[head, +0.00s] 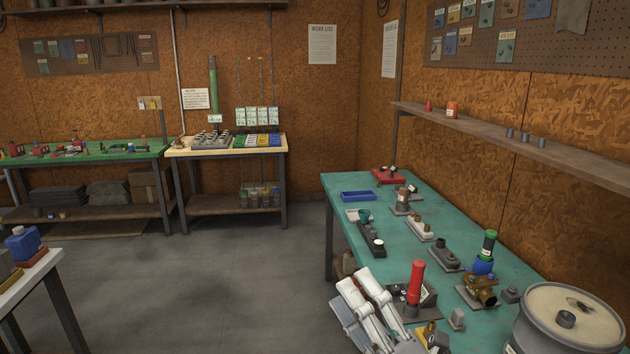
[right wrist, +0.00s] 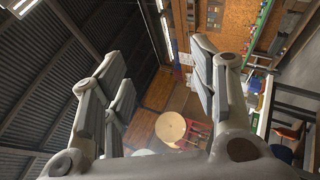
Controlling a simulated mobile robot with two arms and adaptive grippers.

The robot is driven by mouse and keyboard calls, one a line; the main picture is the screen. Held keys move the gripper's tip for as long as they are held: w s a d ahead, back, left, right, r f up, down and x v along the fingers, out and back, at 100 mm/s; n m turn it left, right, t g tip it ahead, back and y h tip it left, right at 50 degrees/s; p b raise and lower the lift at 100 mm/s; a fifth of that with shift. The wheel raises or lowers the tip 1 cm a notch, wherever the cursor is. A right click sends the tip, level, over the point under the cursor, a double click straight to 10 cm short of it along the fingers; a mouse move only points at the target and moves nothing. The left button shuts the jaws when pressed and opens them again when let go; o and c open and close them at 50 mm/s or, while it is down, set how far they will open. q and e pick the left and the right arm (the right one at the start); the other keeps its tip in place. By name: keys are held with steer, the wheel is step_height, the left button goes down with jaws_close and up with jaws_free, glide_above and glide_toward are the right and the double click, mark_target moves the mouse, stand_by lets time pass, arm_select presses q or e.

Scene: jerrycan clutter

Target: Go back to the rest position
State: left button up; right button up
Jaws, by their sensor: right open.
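My right gripper (head: 358,288) shows at the bottom of the head view, beside the near left edge of the green-topped bench (head: 382,216). Its pale fingers point up and to the left. In the right wrist view its fingers (right wrist: 160,75) stand wide apart with nothing between them. The gripper is open and empty. It overlaps the bench's near edge in the picture, and I cannot tell whether it touches anything there. My left gripper is not in view.
A red-handled tool (head: 415,283), a brass fitting (head: 482,291) and a large drum (head: 570,325) are near my right gripper. A blue jerrycan (head: 23,243) stands on a white table (head: 38,268) at left. The grey floor (head: 225,280) between is clear.

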steer(key=s+d+f+m+g+h, duration=0.1)
steer(key=d+f+m+g+h, duration=0.2)
steer(key=d+f+m+h, duration=0.6)
steer(key=s+d+f+m+g+h, duration=0.25)
steer(key=d+f+m+h, duration=0.25)
steer(key=f+m, duration=0.65)
steer(key=s+f+m+g, duration=0.3)
steer(key=s+f+g, duration=0.2)
steer(key=s+f, duration=0.4)
steer(key=s+f+m+g, duration=0.2)
steer(key=s+f+g, duration=0.4)
steer(key=s, duration=0.5)
steer(key=s+a+f+x, duration=0.1)
steer(key=s+x, duration=0.2)
steer(key=x, duration=1)
steer(key=s+f+x, duration=0.1)
steer(key=s+x, duration=0.2)
steer(key=x, duration=1)
steer(key=s+d+f+g, duration=0.1)
steer(key=s+d+f, duration=0.2)
steer(key=s+f, duration=1.2)
steer(key=shift+s+g+y, duration=0.3)
steer(key=shift+s+g, duration=0.05)
steer(key=shift+s, duration=0.75)
